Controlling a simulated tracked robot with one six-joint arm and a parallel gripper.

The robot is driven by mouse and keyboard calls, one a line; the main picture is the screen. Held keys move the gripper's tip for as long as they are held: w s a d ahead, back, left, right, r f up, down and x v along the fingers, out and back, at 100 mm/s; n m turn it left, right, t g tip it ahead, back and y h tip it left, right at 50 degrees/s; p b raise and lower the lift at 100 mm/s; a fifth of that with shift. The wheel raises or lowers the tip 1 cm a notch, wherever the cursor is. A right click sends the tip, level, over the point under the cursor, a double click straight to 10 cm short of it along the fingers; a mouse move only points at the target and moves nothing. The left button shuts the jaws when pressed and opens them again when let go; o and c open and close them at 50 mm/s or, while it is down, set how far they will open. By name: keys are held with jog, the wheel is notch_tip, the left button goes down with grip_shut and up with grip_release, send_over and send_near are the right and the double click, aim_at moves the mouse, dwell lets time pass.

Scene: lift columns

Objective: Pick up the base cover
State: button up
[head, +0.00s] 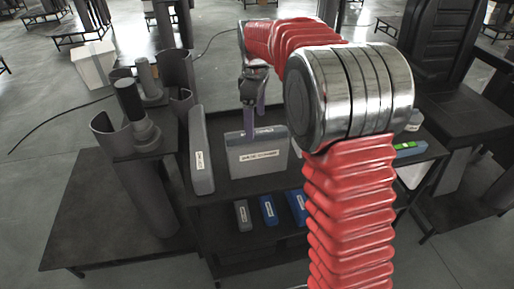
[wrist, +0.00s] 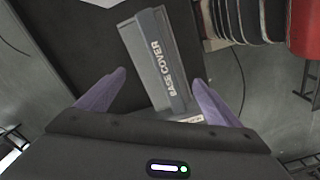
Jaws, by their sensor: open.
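The base cover (wrist: 160,65) shows in the wrist view as a grey case with a darker blue-grey strip lettered "BASE COVER". In the head view, a grey case with a blue-grey top (head: 257,158) stands upright on the dark shelf below my gripper and appears to be the same one; its front label is too small to read surely. My gripper (head: 254,123) points down with its purple fingers open at the case's top edge. In the wrist view the fingers (wrist: 160,78) lie on either side of the case, with gaps visible. I cannot tell how deep they reach.
Another grey labelled case (head: 201,150) stands close on the left. Small grey and blue boxes (head: 268,210) sit on the lower shelf. Dark cylinders (head: 140,115) stand on a table at left. My red arm hides part of the shelf's right side, where a green-marked item (head: 407,148) shows.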

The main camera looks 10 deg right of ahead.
aim_at(256, 141)
jog(key=shift+w+r+n, duration=0.25)
jog(key=shift+r+n, duration=0.7)
jog(key=shift+n, duration=0.5)
jog(key=shift+w+r+n, duration=0.25)
jog(key=shift+r+n, duration=0.65)
jog(key=shift+n, duration=0.55)
jog(key=shift+f, duration=0.1)
notch_tip(256, 141, down, 8)
jog(key=shift+f, duration=0.25)
jog(key=shift+f, duration=0.1)
jog(key=shift+s+d+f, duration=0.1)
jog(key=shift+s+f, duration=0.05)
jog(key=shift+f, duration=1.1)
jog(key=shift+s+f, duration=0.1)
jog(key=shift+f, duration=1.15)
jog(key=shift+c, duration=0.5)
